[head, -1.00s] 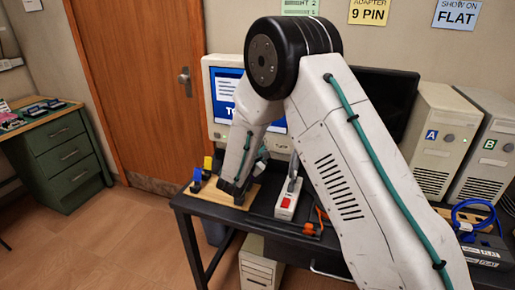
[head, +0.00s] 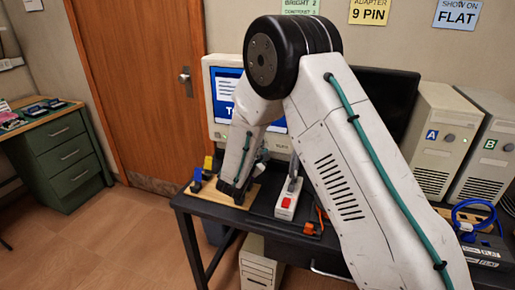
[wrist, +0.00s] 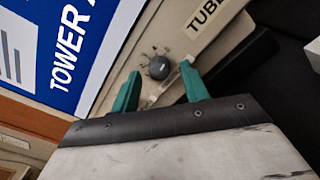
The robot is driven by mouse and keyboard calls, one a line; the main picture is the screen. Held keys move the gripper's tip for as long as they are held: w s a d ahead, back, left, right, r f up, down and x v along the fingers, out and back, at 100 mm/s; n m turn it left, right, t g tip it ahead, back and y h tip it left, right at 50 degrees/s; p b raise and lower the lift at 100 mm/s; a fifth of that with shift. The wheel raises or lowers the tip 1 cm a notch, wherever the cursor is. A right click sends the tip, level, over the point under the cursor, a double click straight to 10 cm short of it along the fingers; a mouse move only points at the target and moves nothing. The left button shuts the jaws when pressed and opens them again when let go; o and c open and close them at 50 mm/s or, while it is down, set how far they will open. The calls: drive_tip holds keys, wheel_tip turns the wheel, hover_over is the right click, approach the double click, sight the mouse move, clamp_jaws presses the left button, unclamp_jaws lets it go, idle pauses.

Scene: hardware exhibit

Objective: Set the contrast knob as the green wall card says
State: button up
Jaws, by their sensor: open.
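The monitor (head: 222,133) stands on the desk, its screen lit blue with white text, partly hidden behind my arm. In the wrist view a small dark round knob (wrist: 158,67) with marks around it sits on the beige bezel below the screen. My gripper (wrist: 160,72) is open, its two green fingers on either side of the knob, with gaps to it. Whether the fingertips reach its depth cannot be told. The green wall card (head: 300,6) is cut off by the top edge; it reads "BRIGHT 2" above a contrast line whose number is unclear.
A label starting "TUBE" (wrist: 205,17) is beside the knob. A power strip with a red switch (head: 286,201) and blue and yellow connectors (head: 203,172) lie on the desk. Towers A (head: 438,140) and B (head: 487,145) stand to the right.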

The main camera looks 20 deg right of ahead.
drive_tip(key=v, duration=0.7)
drive_tip(key=shift+s+a, duration=0.1)
